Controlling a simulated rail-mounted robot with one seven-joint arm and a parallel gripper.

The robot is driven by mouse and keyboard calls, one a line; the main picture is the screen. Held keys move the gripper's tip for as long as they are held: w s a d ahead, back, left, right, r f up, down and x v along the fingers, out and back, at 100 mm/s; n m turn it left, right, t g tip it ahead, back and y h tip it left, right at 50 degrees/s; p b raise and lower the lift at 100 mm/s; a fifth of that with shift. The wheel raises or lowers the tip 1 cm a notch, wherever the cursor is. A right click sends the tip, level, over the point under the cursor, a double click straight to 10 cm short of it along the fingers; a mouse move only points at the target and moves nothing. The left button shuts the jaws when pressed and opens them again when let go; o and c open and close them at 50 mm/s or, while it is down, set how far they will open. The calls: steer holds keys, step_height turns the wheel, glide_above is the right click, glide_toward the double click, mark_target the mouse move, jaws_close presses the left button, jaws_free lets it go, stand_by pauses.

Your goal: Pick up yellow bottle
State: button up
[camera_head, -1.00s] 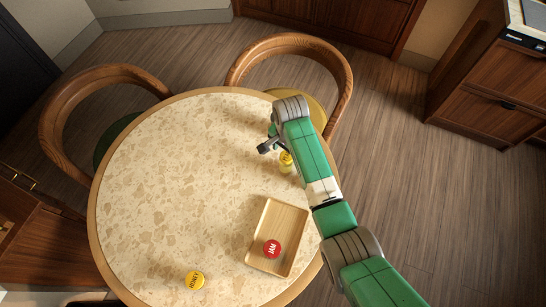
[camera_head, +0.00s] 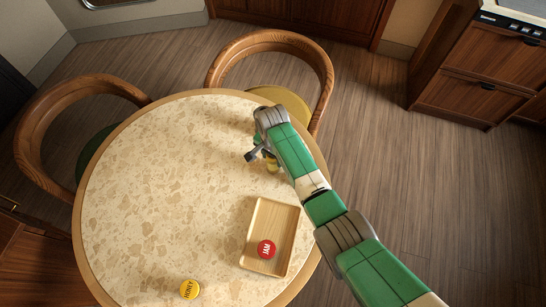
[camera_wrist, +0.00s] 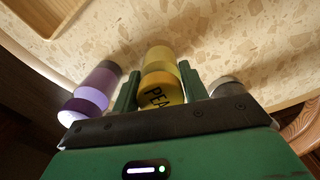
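The yellow bottle (camera_wrist: 160,60) stands upright near the table edge. In the wrist view its yellow cap, with dark lettering starting "PEA", sits between the two green fingers of my gripper (camera_wrist: 160,84). The fingers flank the bottle closely and look open around it; whether either touches it is hard to see. In the head view the bottle (camera_head: 272,164) shows partly from under my gripper (camera_head: 254,155), and my arm hides the rest.
In the wrist view a purple bottle (camera_wrist: 93,88) stands left of my gripper and a grey-topped one (camera_wrist: 227,87) stands right. A wooden tray (camera_head: 283,222) holds a red-capped jam jar (camera_head: 266,249). A yellow-capped honey jar (camera_head: 189,289) stands near the front. The table's left half is clear.

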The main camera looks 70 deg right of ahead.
steer(key=shift+c, duration=1.3)
steer(key=shift+r, duration=0.1)
steer(key=shift+r, duration=0.25)
steer(key=r, duration=0.1)
steer(key=r+p, duration=0.1)
steer(key=r, duration=0.1)
steer(key=shift+s+a+r+p, duration=0.1)
steer(key=shift+a+p, duration=0.1)
steer(key=shift+p, duration=0.1)
steer(key=s+a+r+p, duration=0.4)
steer(key=s+a+p, duration=0.3)
steer(key=a, duration=0.6)
steer(key=shift+s+a, duration=0.15)
steer(key=shift+s, duration=0.35)
